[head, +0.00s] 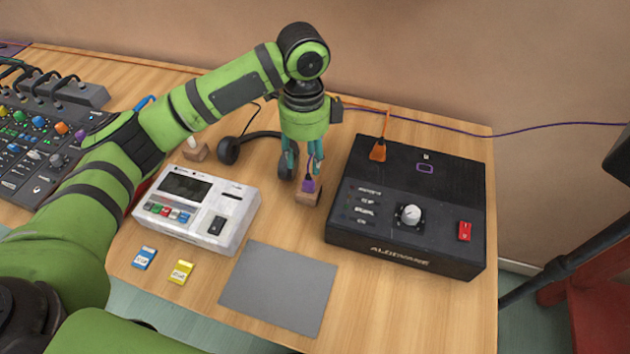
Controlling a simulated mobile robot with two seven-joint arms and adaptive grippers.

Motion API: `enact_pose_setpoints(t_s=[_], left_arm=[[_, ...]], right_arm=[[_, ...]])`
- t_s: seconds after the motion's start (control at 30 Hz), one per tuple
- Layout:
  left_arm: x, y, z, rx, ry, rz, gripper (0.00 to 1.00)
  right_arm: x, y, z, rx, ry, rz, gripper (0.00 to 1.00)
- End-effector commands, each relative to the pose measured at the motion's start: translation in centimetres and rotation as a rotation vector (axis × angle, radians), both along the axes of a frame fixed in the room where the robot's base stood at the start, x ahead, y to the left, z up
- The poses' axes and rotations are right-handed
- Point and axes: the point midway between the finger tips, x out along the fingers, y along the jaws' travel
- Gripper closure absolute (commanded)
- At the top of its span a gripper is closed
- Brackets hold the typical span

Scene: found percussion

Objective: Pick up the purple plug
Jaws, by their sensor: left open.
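The purple plug (308,186) stands at a small wooden block (307,198) near the middle of the table, left of the black box. A thin dark cord runs up from its top. My left gripper (302,170) points straight down just above the plug. Its teal fingers are open, and the plug's upper part lies at or between the fingertips; I cannot tell whether they touch it. My right gripper does not show.
A black box (405,250) with a knob, red switch and orange plug (378,150) stands right. A white device (190,228), headphones (229,150), grey mat (278,288), blue card (145,257) and yellow card (181,271) lie around. A mixer (45,150) is far left.

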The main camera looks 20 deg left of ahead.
Motion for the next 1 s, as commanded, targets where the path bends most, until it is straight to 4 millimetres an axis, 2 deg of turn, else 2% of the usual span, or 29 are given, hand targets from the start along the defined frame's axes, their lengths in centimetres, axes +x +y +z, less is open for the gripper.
enact_pose_setpoints(t_s=[0.03,0.2,0.3,0.47,0.6,0.73,0.9,0.97,1.0], left_arm=[[0.0,0.0,-0.7,0.0,-0.001,0.0,0.56],[-0.1,0.0,-1.9,0.0,0.002,0.001,0.56],[-0.1,-0.1,-2.8,0.0,0.001,0.002,0.56],[-0.2,-0.4,-5.2,0.0,0.002,0.001,0.56],[-0.2,-0.4,-7.0,0.0,-0.001,0.0,0.56],[-0.2,-0.4,-7.6,0.0,-0.002,-0.001,0.56],[-0.2,-0.4,-7.6,0.0,-0.002,-0.001,0.56],[-0.2,-0.4,-7.6,-0.001,-0.002,0.0,0.76],[-0.2,-0.4,-7.6,-0.001,-0.002,0.0,0.92]], right_arm=[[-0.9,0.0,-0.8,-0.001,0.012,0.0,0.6],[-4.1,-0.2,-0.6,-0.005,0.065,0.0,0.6],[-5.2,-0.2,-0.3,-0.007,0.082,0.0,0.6],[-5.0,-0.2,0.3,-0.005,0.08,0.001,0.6],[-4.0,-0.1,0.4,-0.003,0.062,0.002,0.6],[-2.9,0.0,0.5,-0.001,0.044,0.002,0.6],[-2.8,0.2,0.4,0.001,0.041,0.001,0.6],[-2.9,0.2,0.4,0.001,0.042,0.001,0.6],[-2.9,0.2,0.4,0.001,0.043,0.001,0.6]])
